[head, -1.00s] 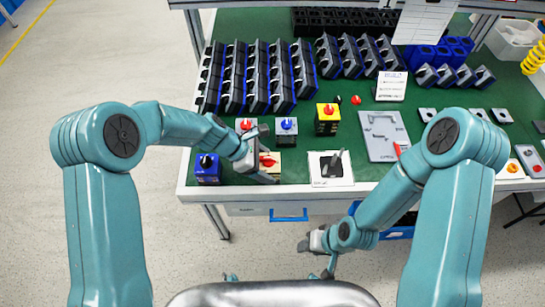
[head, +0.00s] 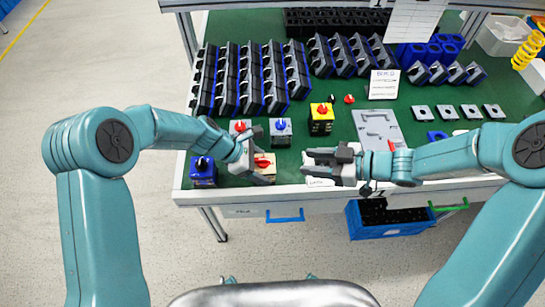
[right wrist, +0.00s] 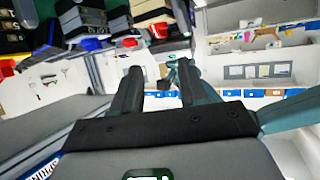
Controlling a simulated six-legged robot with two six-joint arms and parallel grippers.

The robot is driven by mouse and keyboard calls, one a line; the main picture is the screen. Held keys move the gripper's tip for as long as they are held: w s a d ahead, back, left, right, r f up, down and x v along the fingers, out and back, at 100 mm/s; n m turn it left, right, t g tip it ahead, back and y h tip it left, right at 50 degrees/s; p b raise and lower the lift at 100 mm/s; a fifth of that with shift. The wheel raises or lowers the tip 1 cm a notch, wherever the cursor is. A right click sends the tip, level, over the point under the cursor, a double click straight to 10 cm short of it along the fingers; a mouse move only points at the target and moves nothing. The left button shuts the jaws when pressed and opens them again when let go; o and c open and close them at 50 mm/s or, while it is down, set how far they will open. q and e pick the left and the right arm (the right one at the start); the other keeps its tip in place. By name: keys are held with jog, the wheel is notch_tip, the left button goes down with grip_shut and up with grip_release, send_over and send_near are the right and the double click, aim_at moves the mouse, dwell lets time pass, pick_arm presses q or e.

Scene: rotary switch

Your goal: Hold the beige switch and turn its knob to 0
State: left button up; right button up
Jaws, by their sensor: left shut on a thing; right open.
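The beige switch (head: 265,166) with a red knob (head: 262,162) is at the front edge of the green table, left of centre in the head view. My left gripper (head: 257,158) is shut on it from the left, and its fingers hide part of the body. My right gripper (head: 308,161) is open and empty, to the right of the switch and apart from it, fingers pointing left. In the right wrist view my right fingers (right wrist: 158,72) are parted with a gap between them. The knob's dial marks are too small to read.
A blue switch (head: 203,171) stands left of the beige one. Behind are a red-knobbed switch (head: 240,127), a grey switch with blue knob (head: 280,131) and a yellow switch (head: 321,118). Rows of black holders (head: 250,75) fill the back. A blue crate (head: 385,220) hangs below the table.

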aim_at(263, 158)
jog(key=x, duration=1.1)
jog(key=shift+w+a+f, duration=0.15)
jog(key=shift+w+a, duration=0.05)
jog(key=shift+w, duration=0.05)
jog(key=c, duration=0.7)
